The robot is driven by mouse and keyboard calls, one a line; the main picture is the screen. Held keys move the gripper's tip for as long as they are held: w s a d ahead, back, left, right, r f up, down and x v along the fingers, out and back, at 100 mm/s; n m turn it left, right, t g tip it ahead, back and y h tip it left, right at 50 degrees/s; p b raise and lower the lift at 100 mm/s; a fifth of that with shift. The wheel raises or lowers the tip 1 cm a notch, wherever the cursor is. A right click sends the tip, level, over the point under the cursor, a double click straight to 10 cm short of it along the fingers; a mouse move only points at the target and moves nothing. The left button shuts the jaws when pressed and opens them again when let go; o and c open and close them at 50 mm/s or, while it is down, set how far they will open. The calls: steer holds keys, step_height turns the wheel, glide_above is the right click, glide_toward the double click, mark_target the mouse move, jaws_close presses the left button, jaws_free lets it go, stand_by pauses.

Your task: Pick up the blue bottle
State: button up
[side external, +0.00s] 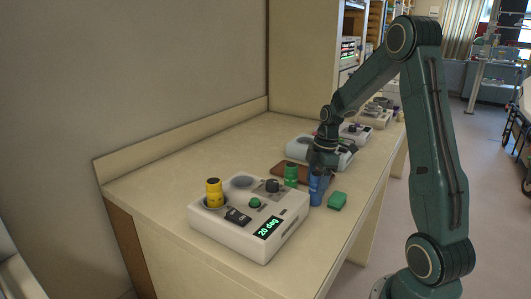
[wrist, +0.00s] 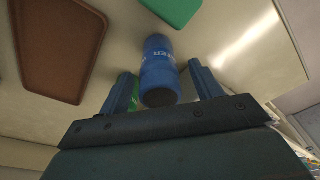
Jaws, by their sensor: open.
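The blue bottle (side external: 317,188) stands on the counter behind the white device, between a green bottle and a green block. In the wrist view the blue bottle (wrist: 159,70) lies between the two fingers, with pale lettering on its side. My gripper (wrist: 163,88) is open, one finger on each side of the bottle. A gap shows at the right finger; I cannot tell whether the left finger touches. In the side view my gripper (side external: 322,166) is at the bottle's upper part and hides its top.
The green bottle (side external: 291,175) stands close to the left of the blue one. A green block (side external: 337,201) lies to its right and a brown tray (wrist: 60,45) behind. A white device (side external: 220,222) holding a yellow bottle (side external: 214,192) stands in front. More devices (side external: 300,148) stand behind.

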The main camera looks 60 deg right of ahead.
steer(key=shift+f, duration=0.45)
steer(key=c, duration=1.2)
